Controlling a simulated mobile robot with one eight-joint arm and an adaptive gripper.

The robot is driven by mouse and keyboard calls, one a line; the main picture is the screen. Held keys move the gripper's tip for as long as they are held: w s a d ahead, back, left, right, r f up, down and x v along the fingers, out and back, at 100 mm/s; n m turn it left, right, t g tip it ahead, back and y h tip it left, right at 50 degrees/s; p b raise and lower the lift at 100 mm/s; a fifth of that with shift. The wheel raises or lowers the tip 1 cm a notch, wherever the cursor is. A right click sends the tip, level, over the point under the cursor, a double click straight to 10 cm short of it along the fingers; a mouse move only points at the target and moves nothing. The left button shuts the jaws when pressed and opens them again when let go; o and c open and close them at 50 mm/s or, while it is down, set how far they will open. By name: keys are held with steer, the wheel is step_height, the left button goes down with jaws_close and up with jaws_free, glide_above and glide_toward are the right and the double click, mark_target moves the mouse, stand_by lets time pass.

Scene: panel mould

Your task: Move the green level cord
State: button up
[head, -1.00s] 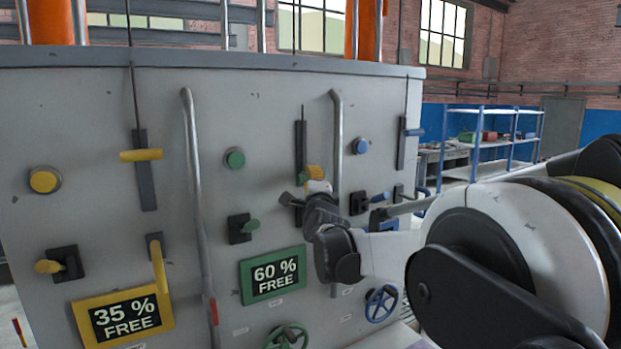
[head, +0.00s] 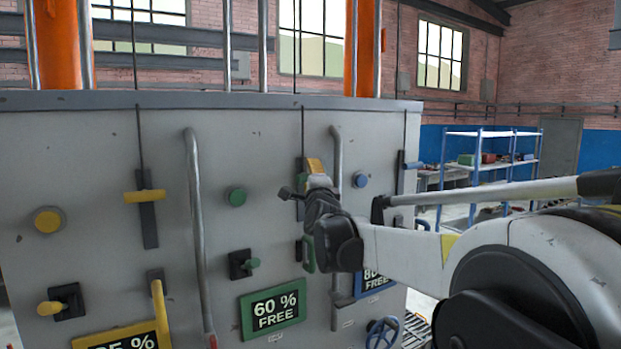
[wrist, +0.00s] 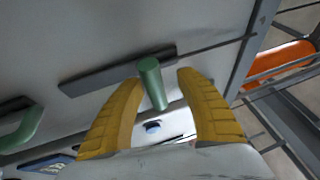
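The green level cord runs as a thin dark line (head: 302,130) down the grey panel to a dark slot plate. Its green peg handle (wrist: 150,82) sticks out from that plate (wrist: 95,78) in the wrist view. My gripper (wrist: 159,80) has two yellow fingers spread apart, one on each side of the handle. A gap shows on both sides, so the fingers are not closed on it.
A yellow handle (head: 145,196) sits on its own slot to the left, and a blue one (head: 413,166) to the right. A vertical grey pipe (head: 336,160) stands close beside my gripper. A green button (head: 237,197) and a "60 % FREE" sign (head: 272,309) are nearby.

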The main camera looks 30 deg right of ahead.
steer(key=shift+f, duration=0.1)
steer(key=shift+s+a+f, duration=0.1)
steer(key=shift+s, duration=0.05)
steer(key=v, duration=1.1)
steer(key=shift+s, duration=0.35)
steer(key=shift+a, duration=0.1)
steer(key=s+a+f+n+g+y+b, duration=0.25)
steer(key=a+f+n+b, duration=0.35)
steer(key=f, duration=0.6)
steer(key=s+a+f+n+g+y+b, duration=0.1)
steer(key=s+a+f+n+y+b, duration=0.2)
steer(key=f+b, duration=0.7)
steer(key=s+a+f+n+g+y+b, duration=0.2)
steer(key=s+a+f+n+b, duration=0.3)
steer(key=f, duration=0.9)
steer(key=s+a+f+n+g+b, duration=0.1)
steer(key=s+f+b, duration=0.4)
steer(key=f, duration=0.5)
steer(key=s+a+f+n+g+b, duration=0.1)
steer(key=s+f+n+g+b, duration=0.2)
steer(key=f, duration=0.8)
steer(key=s+a+f+n+g+b, duration=0.1)
steer(key=s+f+n+g+b, duration=0.1)
steer(key=s+f+n+b, duration=0.3)
steer(key=s+f+b, duration=0.3)
steer(key=f+b, duration=0.1)
steer(key=f, duration=0.2)
steer(key=shift+s+a, duration=0.4)
